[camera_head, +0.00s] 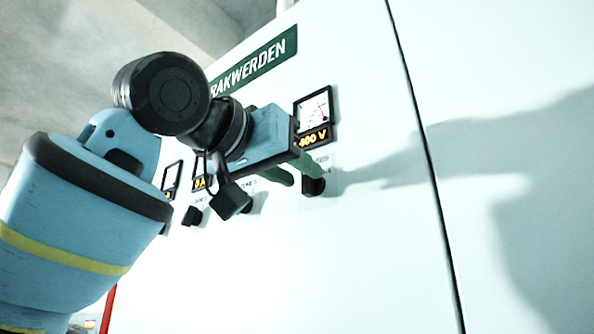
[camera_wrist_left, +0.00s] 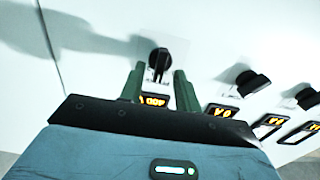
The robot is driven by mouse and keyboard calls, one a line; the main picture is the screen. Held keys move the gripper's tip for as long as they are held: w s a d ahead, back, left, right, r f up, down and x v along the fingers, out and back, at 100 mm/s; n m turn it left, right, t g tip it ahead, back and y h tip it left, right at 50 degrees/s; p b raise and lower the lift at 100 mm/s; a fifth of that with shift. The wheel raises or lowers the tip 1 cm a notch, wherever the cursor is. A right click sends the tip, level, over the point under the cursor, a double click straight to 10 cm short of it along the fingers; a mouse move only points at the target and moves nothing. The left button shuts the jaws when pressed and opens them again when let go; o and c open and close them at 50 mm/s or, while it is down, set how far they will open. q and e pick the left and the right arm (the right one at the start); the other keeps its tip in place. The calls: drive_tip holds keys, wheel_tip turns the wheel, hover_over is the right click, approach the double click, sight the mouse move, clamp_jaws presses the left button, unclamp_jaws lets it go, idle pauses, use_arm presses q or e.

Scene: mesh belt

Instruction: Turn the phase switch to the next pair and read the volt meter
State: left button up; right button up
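A black rotary switch (camera_head: 314,186) sits on the white cabinet front below a volt meter (camera_head: 314,109). The meter has a dial with a needle, and an amber readout (camera_head: 313,138) of 400 V. My left gripper (camera_head: 304,174) is at this switch with its green fingers apart. In the left wrist view, the switch (camera_wrist_left: 158,59) appears between and just beyond the tips of my open left gripper (camera_wrist_left: 159,70). I cannot tell whether a finger touches it. The readout (camera_wrist_left: 153,101) shows upside down between the fingers. My right gripper is not in view.
More black knobs (camera_wrist_left: 247,80) and amber readouts (camera_wrist_left: 222,111) stand in a row beside this switch. In the head view, my left arm partly covers them. A green nameplate (camera_head: 262,61) is above. The cabinet front (camera_head: 375,250) to the right is bare up to a door seam.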

use_arm(q)
drive_tip(key=shift+w+d, duration=0.3)
drive_tip(key=shift+w, duration=0.15)
clamp_jaws()
drive_tip(key=shift+m, duration=0.3)
drive_tip(key=m, duration=0.4)
drive_tip(key=shift+s, duration=0.1)
drive_tip(key=shift+d+m, duration=0.1)
drive_tip(key=shift+m, duration=2)
